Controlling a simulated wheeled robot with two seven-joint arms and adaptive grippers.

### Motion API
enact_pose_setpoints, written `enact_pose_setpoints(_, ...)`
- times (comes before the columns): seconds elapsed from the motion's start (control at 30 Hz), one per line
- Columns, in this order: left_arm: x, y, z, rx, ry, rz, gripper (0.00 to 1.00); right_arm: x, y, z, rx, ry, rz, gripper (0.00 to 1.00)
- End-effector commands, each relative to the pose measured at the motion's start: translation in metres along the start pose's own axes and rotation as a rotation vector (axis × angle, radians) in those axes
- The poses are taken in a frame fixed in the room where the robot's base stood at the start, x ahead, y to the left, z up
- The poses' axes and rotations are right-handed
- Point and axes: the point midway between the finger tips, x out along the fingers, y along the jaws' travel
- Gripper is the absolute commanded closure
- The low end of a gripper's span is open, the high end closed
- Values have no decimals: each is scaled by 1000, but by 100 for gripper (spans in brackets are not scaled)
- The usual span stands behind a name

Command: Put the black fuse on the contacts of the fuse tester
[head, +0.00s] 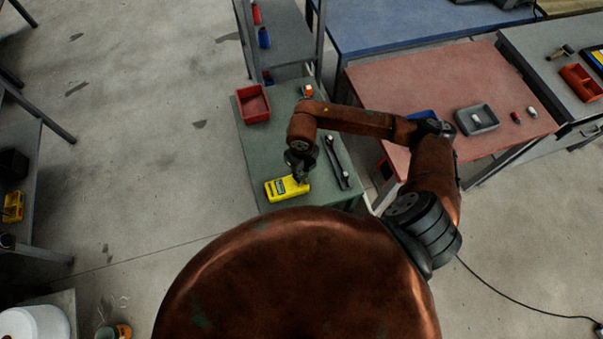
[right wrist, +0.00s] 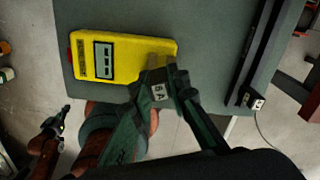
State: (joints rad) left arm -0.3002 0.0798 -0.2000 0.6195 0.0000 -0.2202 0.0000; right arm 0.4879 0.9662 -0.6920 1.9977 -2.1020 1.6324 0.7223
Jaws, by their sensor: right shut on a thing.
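The yellow fuse tester (head: 287,188) lies near the front edge of the grey-green table. In the right wrist view the tester (right wrist: 140,55) shows its display toward its left end. My right gripper (head: 301,178) is over the tester's right end. In the right wrist view it is shut on a small dark fuse (right wrist: 158,92) with a pale label that seems to read 8A. The gripper hides the tester's contacts, and I cannot tell whether the fuse touches them. A dark gripper, seemingly my left (right wrist: 52,127), shows small at the lower left of that view; its jaws are unclear.
A dark two-bar rack (head: 337,162) lies right of the tester. A red bin (head: 253,103) and a small orange-red object (head: 308,91) are farther back on the table. A reddish table (head: 440,75) with a grey tray (head: 476,119) stands to the right. Bare table shows left of my arm.

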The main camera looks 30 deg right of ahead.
Motion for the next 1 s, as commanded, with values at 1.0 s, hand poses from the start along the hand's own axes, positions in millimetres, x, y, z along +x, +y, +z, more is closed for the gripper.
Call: enact_pose_setpoints(1.0,10,0,2,0,-2,0,100,12,0,0,0,0,0,67)
